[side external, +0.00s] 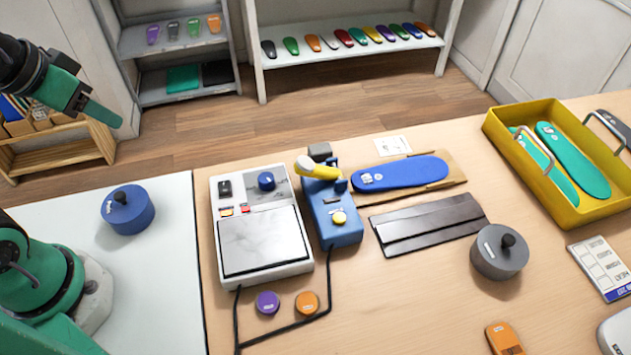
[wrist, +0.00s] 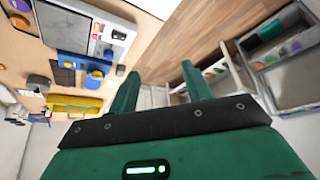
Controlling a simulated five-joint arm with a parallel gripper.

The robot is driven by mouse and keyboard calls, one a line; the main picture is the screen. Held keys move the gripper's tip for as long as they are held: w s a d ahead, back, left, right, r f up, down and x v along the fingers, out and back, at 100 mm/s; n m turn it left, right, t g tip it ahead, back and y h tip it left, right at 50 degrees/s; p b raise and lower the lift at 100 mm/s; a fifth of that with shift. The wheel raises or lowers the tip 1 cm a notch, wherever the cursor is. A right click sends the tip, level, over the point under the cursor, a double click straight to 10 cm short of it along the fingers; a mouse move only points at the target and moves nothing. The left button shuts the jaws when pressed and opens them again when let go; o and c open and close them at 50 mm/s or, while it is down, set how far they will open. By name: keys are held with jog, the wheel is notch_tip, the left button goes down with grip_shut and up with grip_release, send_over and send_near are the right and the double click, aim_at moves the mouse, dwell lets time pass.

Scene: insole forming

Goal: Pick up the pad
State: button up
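No object is plainly marked as the pad. A long blue insole-shaped piece (side external: 400,173) lies flat on a tan board (side external: 455,172) right of the blue press-like device (side external: 332,218). A round blue piece with a dark knob (side external: 127,212) sits on the white surface at left, and a similar grey one (side external: 498,256) stands at right. A dark folded flat piece (side external: 428,224) lies between the board and the grey piece. My gripper (side external: 92,104) is raised at the upper left, away from all of these. In the wrist view its two green fingers (wrist: 160,88) are apart with nothing between them.
A white device with a flat plate (side external: 262,240) and a black cable stands mid-table. A yellow tray (side external: 563,216) with teal insoles is at right. Purple (side external: 267,302) and orange (side external: 307,302) discs lie in front. Shelves with coloured insoles stand behind.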

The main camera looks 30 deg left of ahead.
jog(key=shift+o, duration=1)
jog(key=shift+d, duration=0.1)
